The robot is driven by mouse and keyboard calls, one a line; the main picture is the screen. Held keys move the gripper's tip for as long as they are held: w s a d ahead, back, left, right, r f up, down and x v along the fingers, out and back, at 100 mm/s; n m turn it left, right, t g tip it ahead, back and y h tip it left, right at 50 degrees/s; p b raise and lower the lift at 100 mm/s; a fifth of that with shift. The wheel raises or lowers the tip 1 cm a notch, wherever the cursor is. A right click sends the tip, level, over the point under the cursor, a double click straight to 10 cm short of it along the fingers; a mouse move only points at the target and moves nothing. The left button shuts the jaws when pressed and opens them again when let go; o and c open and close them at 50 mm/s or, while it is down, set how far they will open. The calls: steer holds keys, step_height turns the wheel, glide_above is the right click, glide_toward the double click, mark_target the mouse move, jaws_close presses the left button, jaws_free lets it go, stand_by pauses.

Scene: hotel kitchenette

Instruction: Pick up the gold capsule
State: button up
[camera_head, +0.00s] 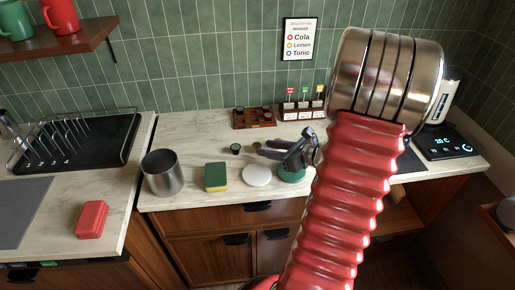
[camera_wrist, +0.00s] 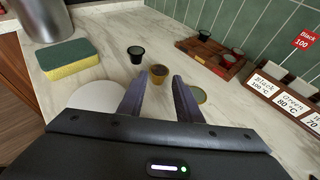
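The gold capsule (camera_wrist: 158,74) stands on the marble counter in the wrist view, with a dark top inside a gold rim. It also shows small in the head view (camera_head: 256,146), near my fingertips. My gripper (camera_wrist: 160,84) is open, one finger on each side of the capsule's line. The capsule shows between the fingertips; I cannot tell whether either finger touches it. In the head view my gripper (camera_head: 261,149) reaches low over the counter from the right. A black capsule (camera_wrist: 136,54) stands just beyond, to the left; it also shows in the head view (camera_head: 235,149).
A green-yellow sponge (camera_wrist: 70,58), a metal canister (camera_head: 162,172) and a white disc (camera_head: 257,175) lie left of or below my gripper. A green round thing (camera_head: 291,174) is beside the disc. Behind are a wooden capsule tray (camera_head: 240,124) and labelled boxes (camera_head: 303,112).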

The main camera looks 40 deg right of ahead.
mark_target(258, 146)
steer(key=shift+w+a, duration=0.1)
steer(key=shift+x, duration=2.5)
steer(key=shift+c, duration=0.4)
steer(key=c, duration=0.6)
